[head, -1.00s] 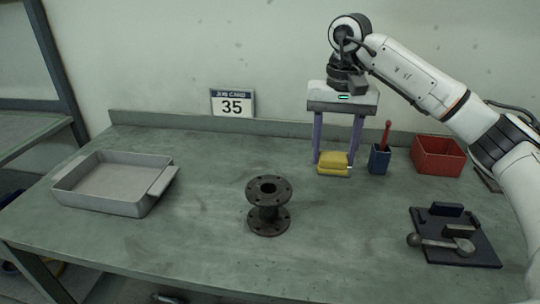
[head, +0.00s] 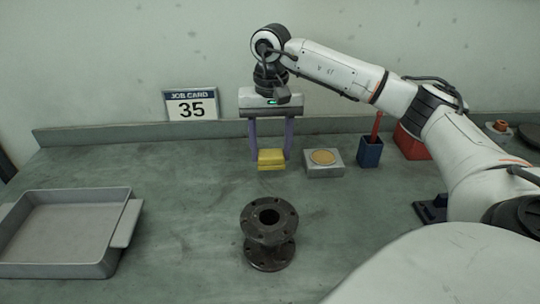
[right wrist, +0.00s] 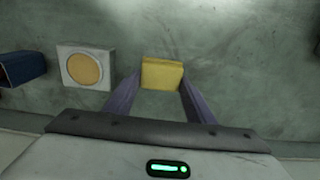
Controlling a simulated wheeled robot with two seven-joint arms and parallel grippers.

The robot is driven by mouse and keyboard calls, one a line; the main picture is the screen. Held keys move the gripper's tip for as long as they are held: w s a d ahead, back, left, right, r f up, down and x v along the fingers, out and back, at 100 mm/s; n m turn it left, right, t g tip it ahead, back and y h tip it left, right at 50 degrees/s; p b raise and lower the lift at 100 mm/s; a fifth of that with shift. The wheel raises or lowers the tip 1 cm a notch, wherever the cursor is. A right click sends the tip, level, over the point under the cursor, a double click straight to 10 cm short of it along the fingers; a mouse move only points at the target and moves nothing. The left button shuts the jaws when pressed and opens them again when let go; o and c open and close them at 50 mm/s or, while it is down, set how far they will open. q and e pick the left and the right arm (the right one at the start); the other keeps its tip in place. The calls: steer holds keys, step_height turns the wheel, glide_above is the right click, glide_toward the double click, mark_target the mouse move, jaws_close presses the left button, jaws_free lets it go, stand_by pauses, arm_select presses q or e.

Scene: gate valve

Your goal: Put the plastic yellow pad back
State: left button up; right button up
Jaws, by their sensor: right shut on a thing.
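The yellow pad (head: 271,159) is a small block in the middle back of the table. My right gripper (head: 270,155) comes down over it with two purple fingers, one on each side, shut on it. In the right wrist view the pad (right wrist: 162,73) sits between the tips of the fingers. Whether its underside touches the table cannot be told. Just right of it in the head view is a light grey block (head: 309,171) with a round tan-yellow disc on top; the block also shows in the right wrist view (right wrist: 66,66). My left gripper is not in view.
A dark flanged pipe piece (head: 268,256) stands in front of the pad. A grey tray (head: 62,269) is at the left. A blue cup (head: 369,153) and a red bin (head: 410,143) stand at the right. A job card 35 (head: 191,104) is at the back.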

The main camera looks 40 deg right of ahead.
mark_target(270, 150)
steer(key=shift+f, duration=1.5)
steer(key=shift+f, duration=0.1)
steer(key=o, duration=1.1)
step_height(270, 150, up, 12)
steer(key=shift+r+p, duration=0.15)
steer(key=shift+p, duration=0.2)
